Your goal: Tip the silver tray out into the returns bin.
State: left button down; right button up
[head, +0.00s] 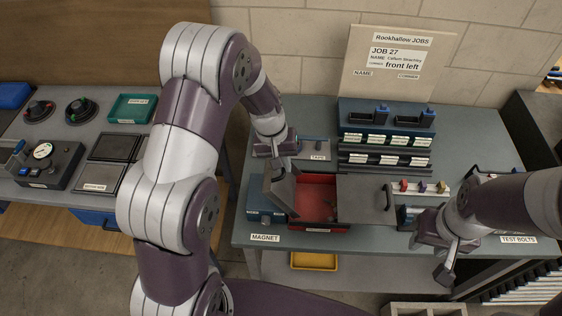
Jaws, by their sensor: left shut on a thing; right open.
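The silver tray (281,186) is a small grey tray, steeply tilted at the left edge of a red-lined bin (312,192), which I take to be the returns bin. My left gripper (276,155) is shut on the tray's upper end. Whether anything is still in the tray I cannot tell. Its label is too small to read. My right gripper (443,258) is open and empty, near the bench's front edge at the right.
A flat grey panel with a handle (362,198) adjoins the bin's right side. A blue box (262,208) stands left, behind the MAGNET label (265,238). A blue rack (385,135) stands behind. Colored pieces sit on a pale strip (420,187). A yellow tray (314,261) is below.

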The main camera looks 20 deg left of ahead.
pick_arm(q)
jog(key=shift+s+f, duration=0.25)
jog(key=c, duration=1.2)
grip_release()
jog(key=shift+d, duration=0.1)
jog(key=shift+w+r, duration=0.1)
jog(key=shift+w, duration=0.2)
jog(key=r, duration=0.4)
jog(key=a+r+b, duration=0.1)
jog(key=r, duration=0.3)
jog(key=a+r+b, duration=0.1)
jog(key=r, duration=0.3)
jog(key=shift+s+a+r, duration=0.15)
jog(key=shift+s+r, duration=0.05)
jog(key=shift+s, duration=0.05)
